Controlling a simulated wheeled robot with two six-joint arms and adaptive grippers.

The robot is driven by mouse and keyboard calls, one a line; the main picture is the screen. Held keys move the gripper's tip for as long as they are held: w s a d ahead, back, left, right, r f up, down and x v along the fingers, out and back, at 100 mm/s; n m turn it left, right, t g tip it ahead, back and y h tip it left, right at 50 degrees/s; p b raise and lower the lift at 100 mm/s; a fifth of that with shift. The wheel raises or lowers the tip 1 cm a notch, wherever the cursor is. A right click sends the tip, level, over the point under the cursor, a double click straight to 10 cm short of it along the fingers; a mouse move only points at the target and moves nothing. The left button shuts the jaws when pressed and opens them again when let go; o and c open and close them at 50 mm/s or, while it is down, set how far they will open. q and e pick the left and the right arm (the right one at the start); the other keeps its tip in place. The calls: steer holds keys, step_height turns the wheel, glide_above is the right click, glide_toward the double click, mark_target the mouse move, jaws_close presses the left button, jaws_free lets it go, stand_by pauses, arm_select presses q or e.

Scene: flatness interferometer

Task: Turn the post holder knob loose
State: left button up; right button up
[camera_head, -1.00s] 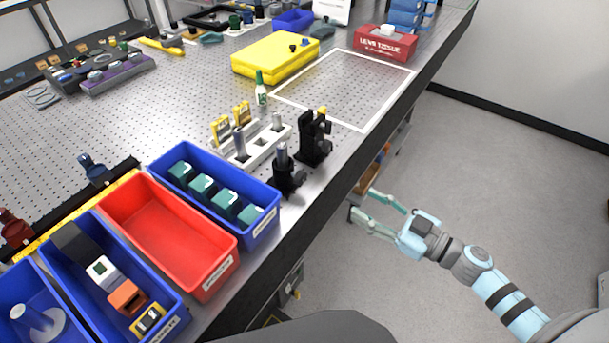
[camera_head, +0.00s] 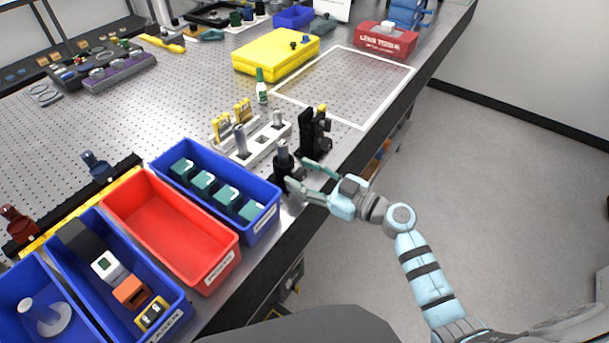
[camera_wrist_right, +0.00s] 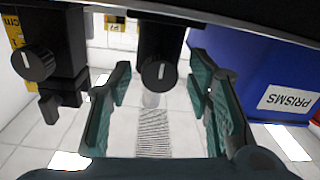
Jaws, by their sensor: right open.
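The black post holder (camera_head: 284,178) stands near the table's front edge with a metal post (camera_head: 283,152) upright in it. In the right wrist view, its round black knob (camera_wrist_right: 158,75) with a white line mark faces the camera. My right gripper (camera_head: 296,172) is at the post holder, its two fingers pointing at it. The same gripper (camera_wrist_right: 160,82) is open in the wrist view, with one green finger on each side of the knob. Gaps show between knob and fingers, so it is not gripped. My left gripper is not in view.
A taller black mount (camera_head: 314,132) stands just beyond the post holder; its own knob (camera_wrist_right: 35,65) shows in the wrist view. The blue prisms bin (camera_head: 262,222) is close on the other side. A white rack (camera_head: 262,143) stands behind. The floor to the right is clear.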

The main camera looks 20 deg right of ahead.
steer(key=shift+c, duration=0.3)
jaws_close()
